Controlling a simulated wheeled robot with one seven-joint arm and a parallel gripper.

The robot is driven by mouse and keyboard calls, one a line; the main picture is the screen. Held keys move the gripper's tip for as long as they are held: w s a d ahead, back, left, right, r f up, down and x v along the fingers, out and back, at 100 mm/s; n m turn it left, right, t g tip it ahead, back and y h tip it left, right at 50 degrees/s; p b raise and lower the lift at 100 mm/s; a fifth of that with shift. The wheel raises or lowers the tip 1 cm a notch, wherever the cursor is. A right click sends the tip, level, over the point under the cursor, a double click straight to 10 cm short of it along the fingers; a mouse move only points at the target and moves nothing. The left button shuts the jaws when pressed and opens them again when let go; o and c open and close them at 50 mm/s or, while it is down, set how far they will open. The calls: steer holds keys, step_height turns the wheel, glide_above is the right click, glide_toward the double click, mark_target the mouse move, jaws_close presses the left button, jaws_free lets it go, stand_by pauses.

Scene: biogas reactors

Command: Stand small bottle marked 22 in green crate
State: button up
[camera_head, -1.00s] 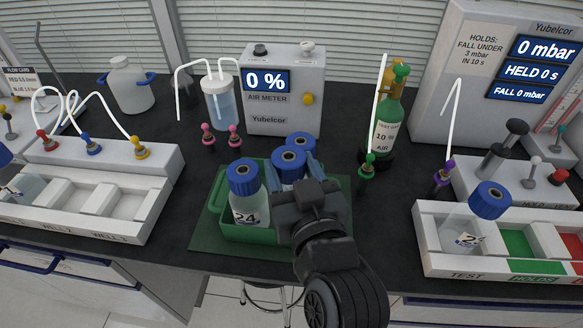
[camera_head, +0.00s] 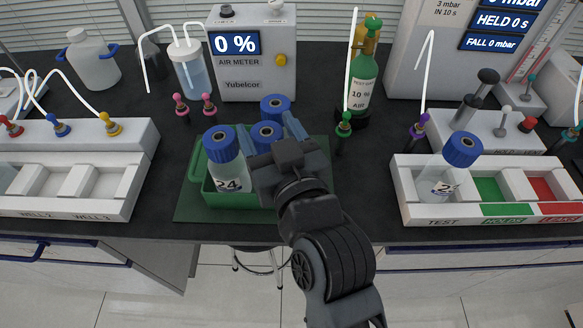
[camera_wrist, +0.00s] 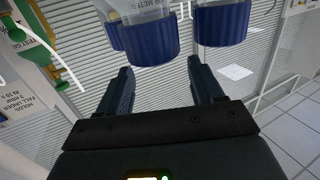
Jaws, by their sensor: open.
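The green crate (camera_head: 195,193) stands on a green mat and holds several blue-capped bottles. A bottle marked 24 (camera_head: 226,172) stands at its left. Two more caps, a middle one (camera_head: 266,135) and a rear one (camera_head: 276,108), show with their labels hidden. Another blue-capped bottle (camera_head: 452,168) sits tilted in the TEST well at right; its label starts with 2, the second digit unclear. My gripper (camera_head: 270,132) is open over the crate, its fingers near the middle cap. In the wrist view my gripper (camera_wrist: 160,70) is empty, with a blue cap (camera_wrist: 150,42) just beyond its fingertips.
The white TEST tray (camera_head: 420,210) has green and red wells. A white well tray (camera_head: 120,205) is at left. The air meter (camera_head: 253,60), green gas bottle (camera_head: 364,75) and upright colored connectors (camera_head: 344,128) stand behind the crate. Bare black counter lies between crate and TEST tray.

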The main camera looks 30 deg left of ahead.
steer(key=b+v, duration=0.2)
steer(key=v, duration=0.9)
steer(key=shift+f, duration=0.25)
steer(key=shift+d, duration=0.15)
steer(key=s+d+f+m+t+h, duration=0.25)
steer(key=d+f+h, duration=0.2)
steer(key=d, duration=0.65)
steer(key=s+d+f+m+t+h, duration=0.25)
steer(key=d+f+m, duration=0.2)
steer(key=d, duration=0.75)
steer(key=s+d+r+m+h, duration=0.1)
steer(key=s+d+m+h, duration=0.1)
steer(key=s+d, duration=0.3)
steer(key=s+d+m+h, duration=0.1)
steer(key=s+d+h, duration=0.4)
steer(key=s, duration=0.6)
steer(key=shift+d+r+m, duration=0.3)
steer(key=shift+r+m, duration=0.05)
steer(key=shift+m, duration=0.05)
